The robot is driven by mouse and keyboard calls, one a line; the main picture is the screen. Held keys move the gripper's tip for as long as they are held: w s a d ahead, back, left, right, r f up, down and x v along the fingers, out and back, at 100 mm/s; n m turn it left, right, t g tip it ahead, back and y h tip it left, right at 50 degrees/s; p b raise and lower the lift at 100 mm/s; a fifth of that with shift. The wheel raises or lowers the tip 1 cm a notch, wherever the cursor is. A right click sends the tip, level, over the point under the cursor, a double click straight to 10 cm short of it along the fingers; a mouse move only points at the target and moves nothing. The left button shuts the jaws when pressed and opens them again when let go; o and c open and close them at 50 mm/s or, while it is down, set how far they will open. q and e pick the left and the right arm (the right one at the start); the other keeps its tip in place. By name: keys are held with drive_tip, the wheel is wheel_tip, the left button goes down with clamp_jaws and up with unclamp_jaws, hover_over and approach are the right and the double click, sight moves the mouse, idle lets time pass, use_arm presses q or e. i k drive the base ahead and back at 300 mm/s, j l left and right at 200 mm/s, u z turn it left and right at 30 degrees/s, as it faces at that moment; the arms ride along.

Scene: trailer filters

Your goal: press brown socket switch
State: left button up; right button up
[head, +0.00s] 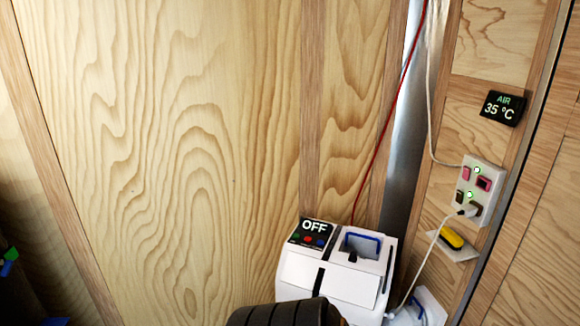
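A pale socket panel (480,190) is fixed to the wooden wall at the right. Its upper row has a pink-red switch (466,173), a small green light and a red socket (485,184). Its lower row has a small dark brown switch (459,197), another green light and a brown socket (475,209) with a white cord's plug at it. Whether the brown switch is tilted in or out is too small to tell. Neither gripper's fingers show. A dark rounded part at the bottom edge looks like part of my arm, well left of and below the panel.
A white machine (328,282) with a display (312,234) reading OFF stands at the bottom centre. A black display (502,108) reads AIR 35 °C. A yellow object (452,238) sits on a small plate below the panel. Red and white cords hang near a metal strip (408,150).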

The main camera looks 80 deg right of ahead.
sight(459, 195)
drive_tip(key=k+z, duration=0.1)
drive_tip(key=z, duration=3.8)
